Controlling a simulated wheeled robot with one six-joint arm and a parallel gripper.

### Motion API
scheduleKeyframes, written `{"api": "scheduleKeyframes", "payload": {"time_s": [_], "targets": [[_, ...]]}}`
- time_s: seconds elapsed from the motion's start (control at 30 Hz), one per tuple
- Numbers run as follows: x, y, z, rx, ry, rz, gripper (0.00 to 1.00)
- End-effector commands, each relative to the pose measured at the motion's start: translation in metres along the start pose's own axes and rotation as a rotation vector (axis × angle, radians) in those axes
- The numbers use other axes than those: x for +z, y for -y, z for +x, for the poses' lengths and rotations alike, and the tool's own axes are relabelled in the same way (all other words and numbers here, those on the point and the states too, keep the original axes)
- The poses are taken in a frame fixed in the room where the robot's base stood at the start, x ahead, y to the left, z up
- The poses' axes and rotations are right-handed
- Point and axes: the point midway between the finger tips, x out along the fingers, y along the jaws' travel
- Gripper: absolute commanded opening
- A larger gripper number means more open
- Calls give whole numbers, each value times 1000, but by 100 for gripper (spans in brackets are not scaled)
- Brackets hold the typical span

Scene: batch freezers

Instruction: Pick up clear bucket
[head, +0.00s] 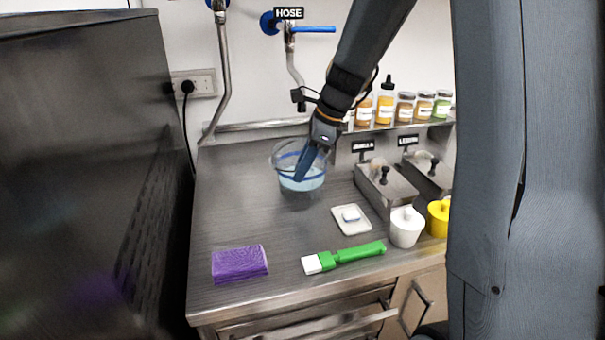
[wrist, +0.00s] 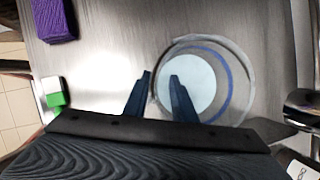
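The clear bucket (head: 284,160) stands upright on the steel counter near the back wall. It has a blue band and a pale bluish bottom or content. In the wrist view the bucket (wrist: 238,82) is seen from above. My gripper (head: 303,174) points down at the bucket in the head view. In the wrist view my gripper (wrist: 160,76) has its fingers apart, with one finger over the bucket's inside and the other just outside its left rim. The wall lies between them in the picture. I cannot tell whether either finger touches it.
A purple sponge (head: 239,263) and a green-handled brush (head: 345,256) lie near the counter's front edge. A white dish (head: 340,225), a white pot (head: 405,227) and metal bins (head: 388,192) stand to the right. A wall pipe (head: 224,80) is behind left.

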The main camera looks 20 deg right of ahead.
Motion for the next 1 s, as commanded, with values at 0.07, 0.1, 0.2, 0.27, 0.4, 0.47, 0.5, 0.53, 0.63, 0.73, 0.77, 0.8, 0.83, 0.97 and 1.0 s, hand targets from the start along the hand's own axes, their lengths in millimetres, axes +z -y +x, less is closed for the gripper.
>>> {"api": "scheduleKeyframes", "payload": {"time_s": [0.07,0.1,0.2,0.27,0.4,0.47,0.5,0.53,0.63,0.73,0.77,0.8,0.83,0.97,1.0], "targets": [[0,0,0,-1,0,0,24],[0,0,0,-1,0,0,24],[0,0,0,-1,0,0,21],[0,0,0,-1,0,0,11],[0,0,0,-1,0,0,0],[0,0,0,0,0,0,0],[0,0,0,-1,0,0,0],[0,0,0,0,0,0,0],[0,0,0,0,0,0,0],[0,0,0,0,0,0,0],[0,0,0,0,0,0,0],[0,0,0,0,0,0,0],[0,0,0,0,0,0,0],[0,0,0,0,0,0,0],[0,0,0,0,0,0,0]]}}
